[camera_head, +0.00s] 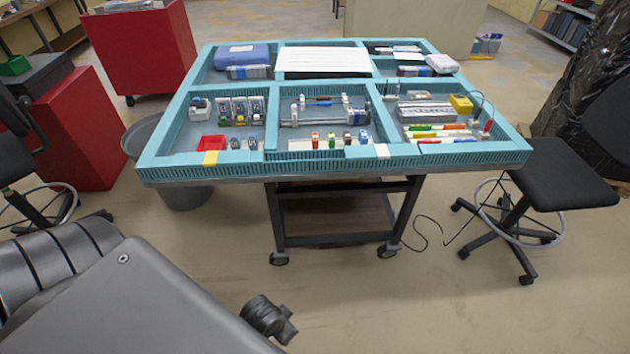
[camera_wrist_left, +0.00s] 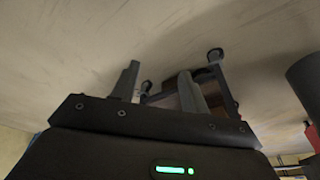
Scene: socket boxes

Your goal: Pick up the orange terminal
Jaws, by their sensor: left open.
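A small orange terminal (camera_head: 315,139) stands at the left end of a short row of coloured terminals in the front middle compartment of the teal divided tray (camera_head: 222,175). Its details are too small to make out. My left gripper (camera_wrist_left: 160,92) shows in the left wrist view with its two fingers apart and nothing between them. It is low, away from the tray, with the floor and the table's wheeled legs beyond it. The terminal does not show in that view. My right gripper is not in view.
Markers (camera_head: 440,127) and a yellow block (camera_head: 461,103) lie at the front right. A black stool (camera_head: 562,175) stands right of the table.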

